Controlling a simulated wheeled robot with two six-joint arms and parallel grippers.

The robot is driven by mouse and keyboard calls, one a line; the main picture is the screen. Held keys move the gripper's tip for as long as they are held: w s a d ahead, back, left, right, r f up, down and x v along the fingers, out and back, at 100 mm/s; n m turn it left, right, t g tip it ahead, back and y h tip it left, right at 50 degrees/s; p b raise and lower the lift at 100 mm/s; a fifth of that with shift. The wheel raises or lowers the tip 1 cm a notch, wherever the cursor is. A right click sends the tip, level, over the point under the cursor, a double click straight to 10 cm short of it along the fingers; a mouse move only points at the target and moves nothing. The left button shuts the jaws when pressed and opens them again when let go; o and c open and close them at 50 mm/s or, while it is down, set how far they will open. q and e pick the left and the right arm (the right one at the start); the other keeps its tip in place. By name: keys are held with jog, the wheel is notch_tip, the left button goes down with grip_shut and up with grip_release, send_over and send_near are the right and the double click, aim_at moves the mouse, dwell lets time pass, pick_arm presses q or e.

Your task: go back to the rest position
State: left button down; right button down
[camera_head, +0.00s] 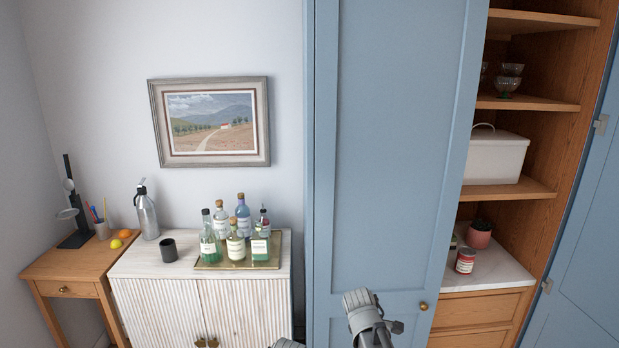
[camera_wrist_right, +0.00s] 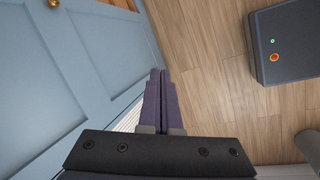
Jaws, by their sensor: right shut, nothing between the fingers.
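My right gripper (camera_wrist_right: 161,80) shows in the right wrist view, its two dark fingers pressed together with nothing between them. It points over the wooden floor, beside a blue panelled door (camera_wrist_right: 70,75). In the head view a grey part of one of my arms is at the bottom centre, in front of the blue larder door (camera_head: 395,150); I cannot tell its fingers there. A small grey piece of mine also shows at the bottom edge. My left gripper is not in view.
The larder's right side is open, with a white bin (camera_head: 495,158), glass bowls (camera_head: 507,82), a red-labelled tin (camera_head: 465,261) and a potted plant (camera_head: 479,236). Left, a ribbed cabinet (camera_head: 160,305) bears a bottle tray (camera_head: 205,265). Bare floor (camera_wrist_right: 205,60) shows in the wrist view.

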jog(key=s+a+f+m+g+y+b, duration=0.1)
jog(key=s+a+m, duration=0.3)
jog(key=s, duration=0.6)
jog(key=s+a+f+m+g+b, duration=0.1)
jog(key=s+a+f+m, duration=0.2)
jog(key=s+a, duration=0.3)
jog(key=s+m, duration=0.1)
jog(key=s, duration=0.2)
jog(key=shift+s+a+f+m+g+y, duration=0.2)
jog(key=shift+s+a+m+g+y, duration=0.2)
